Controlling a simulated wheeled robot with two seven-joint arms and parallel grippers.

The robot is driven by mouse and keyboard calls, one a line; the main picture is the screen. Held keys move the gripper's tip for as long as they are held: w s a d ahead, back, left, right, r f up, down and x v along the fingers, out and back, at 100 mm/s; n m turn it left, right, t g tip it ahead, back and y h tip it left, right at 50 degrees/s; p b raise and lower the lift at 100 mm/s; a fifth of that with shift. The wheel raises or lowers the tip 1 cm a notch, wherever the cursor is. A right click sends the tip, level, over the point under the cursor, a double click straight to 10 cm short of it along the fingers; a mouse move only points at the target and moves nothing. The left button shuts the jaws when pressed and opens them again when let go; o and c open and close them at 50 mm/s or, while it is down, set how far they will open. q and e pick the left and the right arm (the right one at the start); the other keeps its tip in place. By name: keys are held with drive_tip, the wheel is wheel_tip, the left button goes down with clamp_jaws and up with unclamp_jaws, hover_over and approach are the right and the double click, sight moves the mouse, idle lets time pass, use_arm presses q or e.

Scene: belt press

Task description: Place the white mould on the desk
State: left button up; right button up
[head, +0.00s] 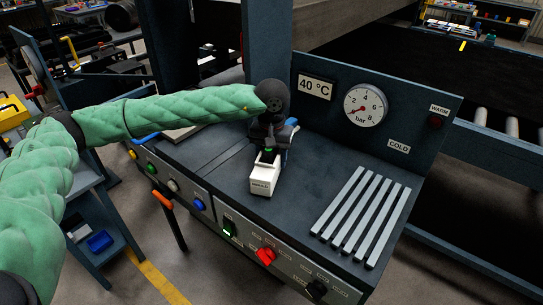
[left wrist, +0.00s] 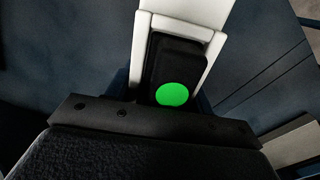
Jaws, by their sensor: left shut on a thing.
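The white mould (head: 262,184) is a small, pale, box-like piece with a printed label on its front. It is over the dark desk top (head: 225,200), left of the grey slats; I cannot tell whether it touches the surface. My left gripper (head: 268,155) reaches it from above and behind and is shut on it. In the left wrist view the mould (left wrist: 217,52) shows as white walls around a dark finger with a green dot, at my left gripper (left wrist: 172,85). My right gripper is in neither view.
Several light grey slats (head: 362,217) lie on the right of the desk. A back panel (head: 420,105) carries a temperature display (head: 315,87) and a pressure gauge (head: 365,105). Knobs and buttons, including a red knob (head: 265,256), line the front. Bare desk lies around the mould.

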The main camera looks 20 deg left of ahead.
use_arm(q)
drive_tip(key=shift+f, duration=0.25)
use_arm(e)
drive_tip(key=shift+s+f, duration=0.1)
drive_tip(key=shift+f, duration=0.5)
use_arm(q)
drive_tip(key=shift+f, duration=0.1)
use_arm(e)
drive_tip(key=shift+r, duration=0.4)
use_arm(q)
drive_tip(key=o, duration=1.3)
drive_tip(key=shift+o, duration=0.3)
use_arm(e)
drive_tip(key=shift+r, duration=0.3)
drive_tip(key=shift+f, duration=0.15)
